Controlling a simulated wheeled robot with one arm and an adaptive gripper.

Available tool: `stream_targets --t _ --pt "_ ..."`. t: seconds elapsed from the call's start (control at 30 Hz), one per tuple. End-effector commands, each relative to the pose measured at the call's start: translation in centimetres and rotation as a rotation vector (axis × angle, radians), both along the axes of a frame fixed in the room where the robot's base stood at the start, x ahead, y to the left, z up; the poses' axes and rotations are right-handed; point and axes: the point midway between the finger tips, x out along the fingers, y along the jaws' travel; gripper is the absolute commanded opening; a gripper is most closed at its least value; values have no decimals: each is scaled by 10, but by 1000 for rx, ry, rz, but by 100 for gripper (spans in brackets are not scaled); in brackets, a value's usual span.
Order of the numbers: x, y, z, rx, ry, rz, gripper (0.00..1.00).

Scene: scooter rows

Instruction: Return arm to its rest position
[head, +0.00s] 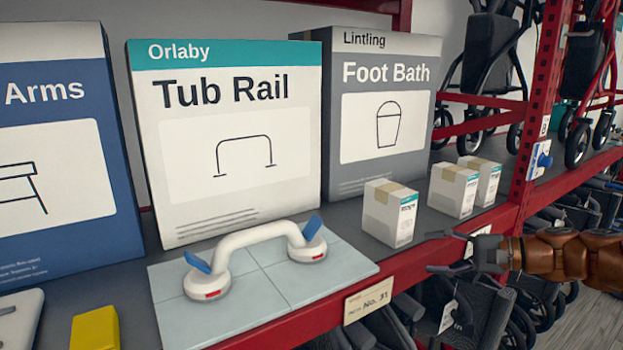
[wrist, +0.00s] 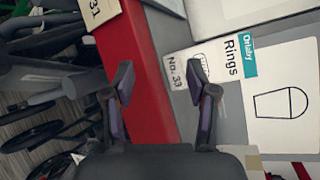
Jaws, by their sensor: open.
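My gripper (head: 440,252) is at the right of the head view, in front of the red shelf edge, with its fingers spread and nothing between them. In the wrist view my gripper (wrist: 160,88) is also open and empty, over the red shelf rail (wrist: 150,60). Part of my brown arm (head: 570,258) runs off the right side of the head view.
Small white boxes (head: 390,213) stand on the shelf near my gripper. A white suction grab handle (head: 255,250) sits on a tile panel (head: 330,276). Tub Rail (head: 230,205) and Foot Bath (head: 380,165) boxes stand behind. A red post (head: 535,110) rises at right. Scooters or walkers fill the space below.

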Motion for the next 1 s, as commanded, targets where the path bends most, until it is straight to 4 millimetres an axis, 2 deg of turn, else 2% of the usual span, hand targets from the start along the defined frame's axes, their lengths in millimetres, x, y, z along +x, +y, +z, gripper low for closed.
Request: stream_targets --t 0.03,0.1,0.2,0.3,0.43,0.53,0.67,0.83,1.0 --pt "-13 30 11 -55 -5 67 57" --pt "-33 64 13 -128 -2 153 57" --pt "-64 104 11 -242 0 265 57" --pt "-98 135 6 -358 4 370 57" --pt "-145 161 -6 -510 12 494 57" --pt "-181 170 -17 -631 22 577 57" --pt "-225 169 -31 -787 38 673 57" --pt "-280 149 -49 -986 74 777 57" --pt "-325 117 -61 -1159 117 847 57"
